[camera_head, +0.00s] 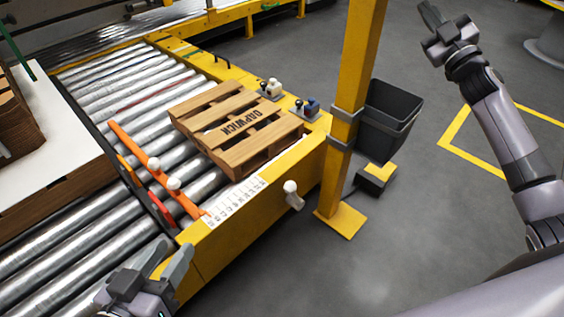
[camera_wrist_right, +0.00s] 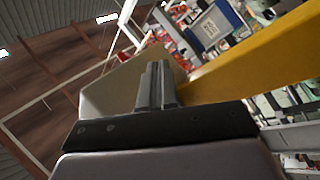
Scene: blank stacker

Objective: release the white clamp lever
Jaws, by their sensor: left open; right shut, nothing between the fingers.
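The clamp with the white lever (camera_head: 272,87) sits on the yellow conveyor frame beside the far right corner of the wooden pallet (camera_head: 232,122). A similar clamp with a blue lever (camera_head: 309,106) sits nearer on the same frame. Both are too small to tell the lever positions exactly. My left gripper (camera_head: 166,258) is open and empty at the lower left, by the near end of the frame, well away from the clamps. My right gripper (camera_head: 437,22) is raised at the upper right, shut and empty. Its closed fingers also show in the right wrist view (camera_wrist_right: 157,86).
A yellow post (camera_head: 356,80) with a dark bin (camera_head: 388,118) stands right of the clamps. An orange bar (camera_head: 136,146) with white knobs crosses the rollers (camera_head: 95,225). A white knob (camera_head: 291,188) sticks out of the frame's near side. Open floor lies to the right.

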